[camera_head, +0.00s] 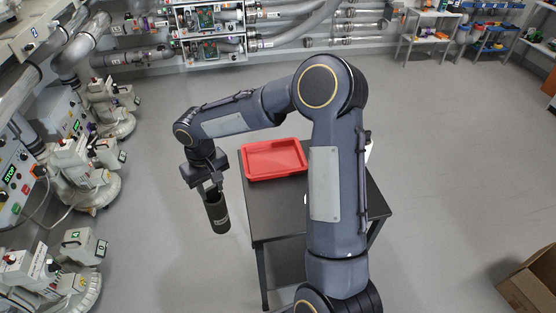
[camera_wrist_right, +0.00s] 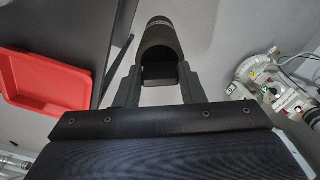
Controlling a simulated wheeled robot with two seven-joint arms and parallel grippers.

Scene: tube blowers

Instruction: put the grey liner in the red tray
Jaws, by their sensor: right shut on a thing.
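The grey liner is a dark grey, open-topped cylinder (camera_head: 217,212) that hangs below my right gripper (camera_head: 208,187) in the head view. My right gripper is shut on it near its upper end and holds it in the air, left of the table. In the right wrist view the liner (camera_wrist_right: 160,45) sits between the two fingers (camera_wrist_right: 160,85). The red tray (camera_head: 274,160) stands on the far part of the dark table, right of the gripper and apart from the liner. The tray also shows in the right wrist view (camera_wrist_right: 45,82) and looks empty. My left gripper is not in view.
The dark table (camera_head: 268,208) stands under and in front of the tray, partly hidden by my right arm. A white thing shows behind my arm at the table's right side. Machines (camera_head: 75,175) line the left. A cardboard box (camera_head: 530,285) lies at the lower right. Grey floor is open between.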

